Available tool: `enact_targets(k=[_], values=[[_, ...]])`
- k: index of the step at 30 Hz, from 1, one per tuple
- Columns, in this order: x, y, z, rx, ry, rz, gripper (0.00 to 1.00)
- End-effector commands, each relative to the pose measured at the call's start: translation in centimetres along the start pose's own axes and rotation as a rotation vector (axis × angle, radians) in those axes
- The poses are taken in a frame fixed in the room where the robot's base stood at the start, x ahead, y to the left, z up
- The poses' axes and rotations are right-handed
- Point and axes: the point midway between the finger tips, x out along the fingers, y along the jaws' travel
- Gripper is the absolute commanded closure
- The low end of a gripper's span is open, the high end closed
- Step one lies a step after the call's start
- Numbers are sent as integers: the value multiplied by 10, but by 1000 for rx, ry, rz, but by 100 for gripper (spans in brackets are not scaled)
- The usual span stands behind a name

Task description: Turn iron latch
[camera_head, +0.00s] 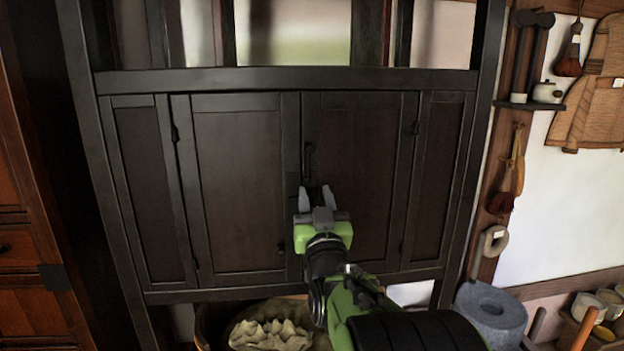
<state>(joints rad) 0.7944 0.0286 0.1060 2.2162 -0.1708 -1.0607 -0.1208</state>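A dark cabinet (240,150) with two middle doors fills the centre of the view. The iron latch (309,153) is a small, dark upright piece near the seam between these doors. Its lower end is hard to make out against the dark wood. My green and grey gripper (316,193) is in front of the doors, just below the visible part of the latch. Its two grey fingers point up toward the doors with a gap between them, and nothing shows in the gap. I cannot tell whether a finger touches the latch.
Below the cabinet is a round basket (215,325) with a pale cloth or sack (270,335). A grey stone quern (490,312) stands at the lower right. Tools and a woven garment (598,95) hang on the right wall. A wooden drawer chest (25,260) is at the left.

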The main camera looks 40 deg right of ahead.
Motion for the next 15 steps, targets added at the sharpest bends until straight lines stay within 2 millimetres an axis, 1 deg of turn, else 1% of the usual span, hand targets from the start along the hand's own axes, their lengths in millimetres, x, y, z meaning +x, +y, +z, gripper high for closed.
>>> enact_targets(k=[8,15], values=[[-1,0,0,0,1,0,63],[0,0,0,0,1,0,100]])
